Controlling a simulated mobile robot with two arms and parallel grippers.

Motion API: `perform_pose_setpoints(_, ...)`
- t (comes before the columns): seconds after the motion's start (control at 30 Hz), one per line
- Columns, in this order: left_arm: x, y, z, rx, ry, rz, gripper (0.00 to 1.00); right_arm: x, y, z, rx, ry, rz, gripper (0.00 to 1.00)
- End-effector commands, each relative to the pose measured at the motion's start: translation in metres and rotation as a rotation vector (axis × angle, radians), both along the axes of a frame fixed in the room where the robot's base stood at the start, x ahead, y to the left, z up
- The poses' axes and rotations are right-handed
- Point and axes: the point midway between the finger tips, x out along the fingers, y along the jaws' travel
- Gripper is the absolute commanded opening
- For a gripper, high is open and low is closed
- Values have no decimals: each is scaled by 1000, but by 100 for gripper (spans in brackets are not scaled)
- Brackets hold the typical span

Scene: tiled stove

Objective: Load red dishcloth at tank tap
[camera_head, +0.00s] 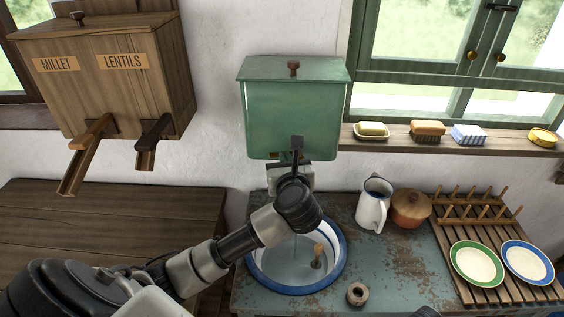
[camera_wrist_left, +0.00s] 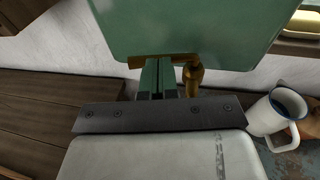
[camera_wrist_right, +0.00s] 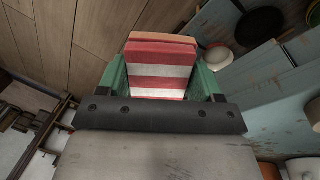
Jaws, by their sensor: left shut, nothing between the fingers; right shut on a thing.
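The green tank (camera_head: 293,115) hangs on the wall above a blue-rimmed white basin (camera_head: 338,265). Its brass tap (camera_wrist_left: 192,78) shows in the left wrist view, under the tank's lower edge. My left gripper (camera_head: 297,150) is shut and empty at the tank's lower front; in the left wrist view its fingers (camera_wrist_left: 157,78) are just left of the tap. Whether they touch it, I cannot tell. The red and white striped dishcloth (camera_wrist_right: 162,70) is between the green fingers of my right gripper (camera_wrist_right: 163,84), which is shut on it. The head view does not show the dishcloth.
A white jug (camera_head: 372,212), a brown lidded pot (camera_head: 410,208) and a ring-shaped object (camera_head: 357,294) stand on the worn blue counter (camera_head: 395,265). A slatted rack (camera_head: 455,235) with two plates is at right. The wooden millet and lentils dispenser (camera_head: 105,85) hangs at left.

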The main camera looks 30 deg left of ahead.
Motion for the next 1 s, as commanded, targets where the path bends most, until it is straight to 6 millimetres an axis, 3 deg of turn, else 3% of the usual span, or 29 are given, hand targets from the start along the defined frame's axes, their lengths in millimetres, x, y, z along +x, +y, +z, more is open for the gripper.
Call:
perform_pose_setpoints(0.43,0,23,-3,17,4,-20,0,0,0,6,0,0,0,47)
perform_pose_setpoints(1.0,2,16,-6,16,4,-21,0,0,0,4,0,0,0,47)
